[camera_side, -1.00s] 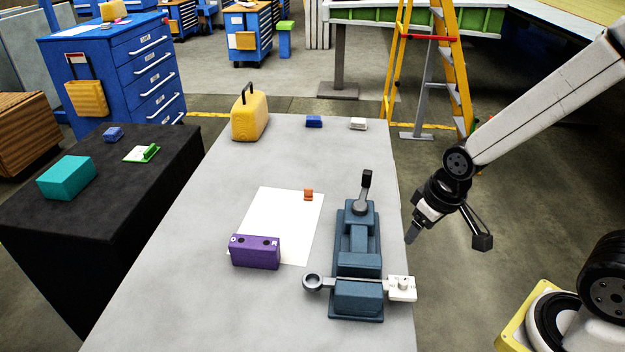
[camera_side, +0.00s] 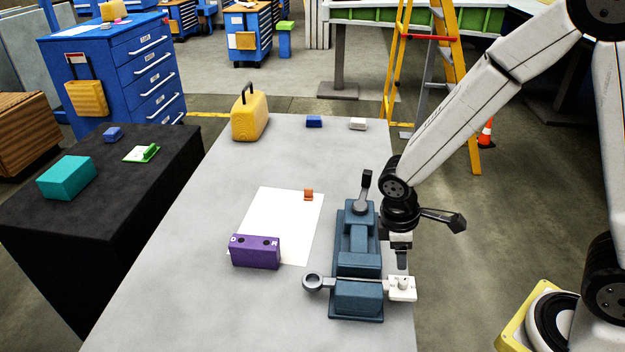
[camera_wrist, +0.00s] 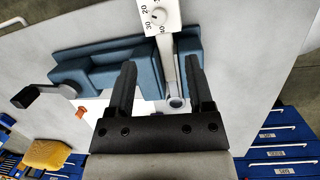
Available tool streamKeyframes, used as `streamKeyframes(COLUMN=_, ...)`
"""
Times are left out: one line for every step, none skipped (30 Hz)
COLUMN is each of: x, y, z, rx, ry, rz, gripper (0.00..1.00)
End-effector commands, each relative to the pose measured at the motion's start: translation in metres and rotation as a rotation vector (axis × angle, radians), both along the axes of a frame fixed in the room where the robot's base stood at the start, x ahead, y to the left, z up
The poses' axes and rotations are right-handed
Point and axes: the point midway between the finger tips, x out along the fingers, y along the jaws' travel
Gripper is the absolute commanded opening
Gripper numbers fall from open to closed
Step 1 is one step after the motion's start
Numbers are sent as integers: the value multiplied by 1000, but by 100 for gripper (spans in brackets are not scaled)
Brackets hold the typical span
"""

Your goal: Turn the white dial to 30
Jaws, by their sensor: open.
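The white dial (camera_side: 403,285) sits on a small white plate at the right end of a metal bar across the blue-grey vise-like jig (camera_side: 358,297). In the wrist view the dial (camera_wrist: 158,17) is near the top edge, with the numbers 20 and 30 readable beside it; its exact setting is too small to tell. My gripper (camera_side: 402,258) is above the table's right edge, just behind the dial and apart from it. In the wrist view my gripper (camera_wrist: 162,75) is open and empty, with the jig and bar beyond its fingers.
A purple block (camera_side: 256,252) marked D and R stands on white paper (camera_side: 285,210) with an orange piece (camera_side: 308,195). The jig's upright lever (camera_side: 366,190) rises left of my arm. A yellow case (camera_side: 250,115) and small blue and white blocks stand at the back.

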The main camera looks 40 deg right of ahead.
Motion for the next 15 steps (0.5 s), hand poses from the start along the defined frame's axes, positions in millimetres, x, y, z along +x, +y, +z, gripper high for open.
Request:
streamKeyframes(x=1, y=3, z=-7, rx=-22, ry=40, rz=67, gripper=67)
streamKeyframes(x=2, y=4, z=-10, rx=-34, ry=61, rz=106, gripper=67)
streamKeyframes(x=3, y=5, z=-14, rx=-51, ry=87, rz=151, gripper=67)
streamKeyframes(x=4, y=6, z=-16, rx=-61, ry=105, rz=183, gripper=67)
streamKeyframes(x=4, y=7, z=-19, rx=-71, ry=120, rz=211, gripper=67)
streamKeyframes(x=5, y=7, z=-21, rx=-82, ry=139, rz=242, gripper=67)
streamKeyframes(x=6, y=8, z=-23, rx=-90, ry=150, rz=264, gripper=67)
streamKeyframes(x=6, y=8, z=-24, rx=-97, ry=160, rz=281, gripper=67)
streamKeyframes(x=6, y=9, z=-26, rx=-103, ry=171, rz=300, gripper=67)
streamKeyframes(x=7, y=9, z=-26, rx=-106, ry=176, rz=310, gripper=67)
streamKeyframes(x=7, y=9, z=-27, rx=-109, ry=181, rz=318, gripper=67)
streamKeyframes(x=7, y=9, z=-28, rx=-112, ry=185, rz=325, gripper=67)
streamKeyframes(x=7, y=9, z=-28, rx=-113, ry=187, rz=328, gripper=67)
streamKeyframes(x=7, y=9, z=-28, rx=-113, ry=188, rz=330, gripper=67)
streamKeyframes(x=7, y=9, z=-28, rx=-115, ry=188, rz=330, gripper=67)
